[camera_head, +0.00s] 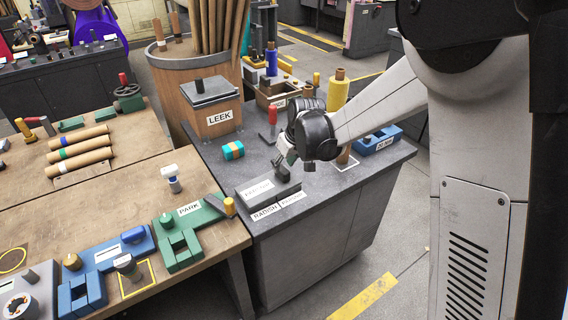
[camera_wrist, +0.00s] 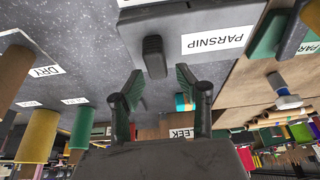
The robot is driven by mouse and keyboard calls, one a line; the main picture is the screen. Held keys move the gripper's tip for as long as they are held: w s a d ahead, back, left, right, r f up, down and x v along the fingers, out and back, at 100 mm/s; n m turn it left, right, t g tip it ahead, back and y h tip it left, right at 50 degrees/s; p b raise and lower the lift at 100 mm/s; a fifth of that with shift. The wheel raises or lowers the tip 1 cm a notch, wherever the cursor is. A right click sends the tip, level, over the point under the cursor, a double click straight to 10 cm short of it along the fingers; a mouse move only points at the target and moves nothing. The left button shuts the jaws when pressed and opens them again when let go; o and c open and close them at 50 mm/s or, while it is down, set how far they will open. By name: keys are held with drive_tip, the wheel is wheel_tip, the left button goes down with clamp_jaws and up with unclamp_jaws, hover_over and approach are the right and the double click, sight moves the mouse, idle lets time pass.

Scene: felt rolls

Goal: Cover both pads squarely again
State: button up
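A grey slab with a PARSNIP label (camera_head: 264,188) and a dark upright knob lies on the dark counter, near the front corner. In the wrist view the slab (camera_wrist: 185,20) is at the top, with its knob (camera_wrist: 153,57) between and just beyond my fingertips. My gripper (camera_wrist: 157,78) is open and empty, its green-faced fingers apart. In the head view my gripper (camera_head: 284,163) is just above the slab's far side. A second grey lid with a knob (camera_head: 209,92) sits on the wooden LEEK box (camera_head: 212,122). I cannot tell which surfaces are the pads.
RADISH (camera_head: 265,212) and PARSNIP (camera_head: 292,199) labels lie at the counter's front edge. A teal-and-orange piece (camera_head: 233,150), a yellow spool (camera_head: 338,93) and a blue block (camera_head: 378,140) stand around. The wooden bench (camera_head: 110,195) at left holds rolls and a green PARK holder (camera_head: 190,235).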

drive_tip(key=shift+s+r+p, duration=0.2)
drive_tip(key=shift+s+r, duration=0.05)
drive_tip(key=shift+r, duration=0.25)
drive_tip(key=shift+s+r+p, duration=0.2)
drive_tip(key=shift+r, duration=0.25)
drive_tip(key=o, duration=0.6)
drive_tip(key=shift+c, duration=0.2)
drive_tip(key=shift+d, duration=0.1)
drive_tip(key=v, duration=1.2)
